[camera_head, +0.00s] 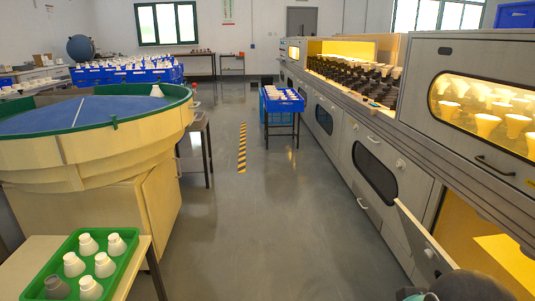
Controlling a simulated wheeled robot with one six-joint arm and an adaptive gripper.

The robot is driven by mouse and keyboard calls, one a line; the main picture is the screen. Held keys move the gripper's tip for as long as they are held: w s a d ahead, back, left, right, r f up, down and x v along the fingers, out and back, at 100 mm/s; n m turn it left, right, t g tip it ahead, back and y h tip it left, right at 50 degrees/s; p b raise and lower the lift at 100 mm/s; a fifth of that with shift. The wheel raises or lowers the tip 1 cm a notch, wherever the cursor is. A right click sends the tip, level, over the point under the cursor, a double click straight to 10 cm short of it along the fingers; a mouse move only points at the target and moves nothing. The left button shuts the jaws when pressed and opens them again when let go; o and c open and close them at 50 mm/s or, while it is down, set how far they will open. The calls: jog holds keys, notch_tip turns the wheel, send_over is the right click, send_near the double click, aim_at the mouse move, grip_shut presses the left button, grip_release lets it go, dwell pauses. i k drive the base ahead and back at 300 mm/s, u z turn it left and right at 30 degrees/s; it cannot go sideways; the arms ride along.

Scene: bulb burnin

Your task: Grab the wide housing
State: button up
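A green tray (107,283) at the bottom left holds several white cone-shaped housings, such as one at the tray's back (88,244) and one near its middle (104,265). A grey housing (57,288) stands in the tray's front left corner. They stand upright, narrow end up. I cannot tell for certain which one is the wide housing. A dark rounded part at the bottom right edge looks like my own arm. My gripper's fingers do not show.
A blue crate (284,106) of white parts sits on a stand down the aisle. Lit cabinets (478,105) line the right, one lower door open (425,243). The aisle floor (270,215) is clear.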

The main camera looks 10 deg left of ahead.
aim_at(156, 91)
jog(key=i, duration=1.2)
jog(key=u, duration=1.4)
jog(key=i, duration=1)
jog(key=z, duration=0.05)
